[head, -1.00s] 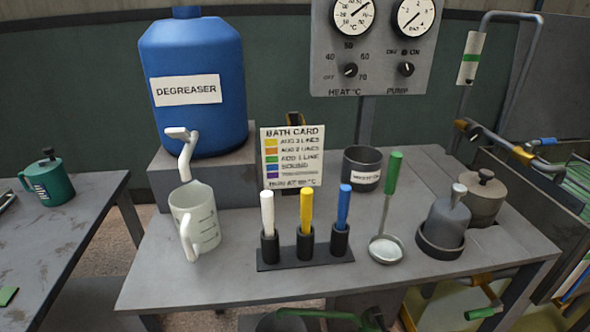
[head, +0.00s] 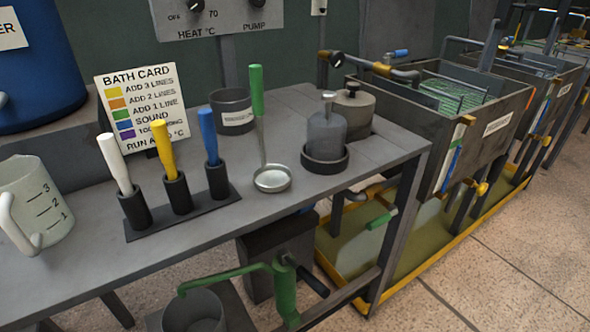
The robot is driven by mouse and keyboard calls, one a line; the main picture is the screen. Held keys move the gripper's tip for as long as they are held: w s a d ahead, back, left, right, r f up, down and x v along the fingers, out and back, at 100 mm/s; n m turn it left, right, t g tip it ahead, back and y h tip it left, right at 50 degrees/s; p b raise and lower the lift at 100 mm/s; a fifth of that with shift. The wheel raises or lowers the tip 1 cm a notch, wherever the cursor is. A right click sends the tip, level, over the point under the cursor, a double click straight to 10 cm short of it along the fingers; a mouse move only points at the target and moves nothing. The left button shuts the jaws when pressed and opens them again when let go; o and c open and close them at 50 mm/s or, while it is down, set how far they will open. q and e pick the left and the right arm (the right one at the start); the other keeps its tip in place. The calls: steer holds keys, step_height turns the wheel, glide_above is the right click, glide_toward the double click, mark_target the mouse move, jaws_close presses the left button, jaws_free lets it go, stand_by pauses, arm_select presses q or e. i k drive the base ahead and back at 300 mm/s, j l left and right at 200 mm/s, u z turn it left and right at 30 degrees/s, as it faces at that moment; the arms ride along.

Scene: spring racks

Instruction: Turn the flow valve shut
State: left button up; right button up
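No part is labelled as the flow valve, and I cannot tell which fitting it is. A pipe with a yellow fitting and a dark round knob (head: 337,59) runs to the near rack tank. A green lever handle (head: 381,218) sits on a pipe under the right end of the bench. A yellow valve-like fitting (head: 481,189) is low on the tank's side. Whether any of them is open or shut does not show. Neither of my grippers is in view.
The grey bench (head: 330,196) holds a measuring jug (head: 38,205), three coloured sticks in a holder, a green-handled ladle (head: 258,110) and a grey bottle (head: 326,130). A green hand pump (head: 285,290) stands below. The tiled floor (head: 500,270) at right is free.

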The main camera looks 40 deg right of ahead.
mark_target(337, 60)
steer(key=z, duration=1.15)
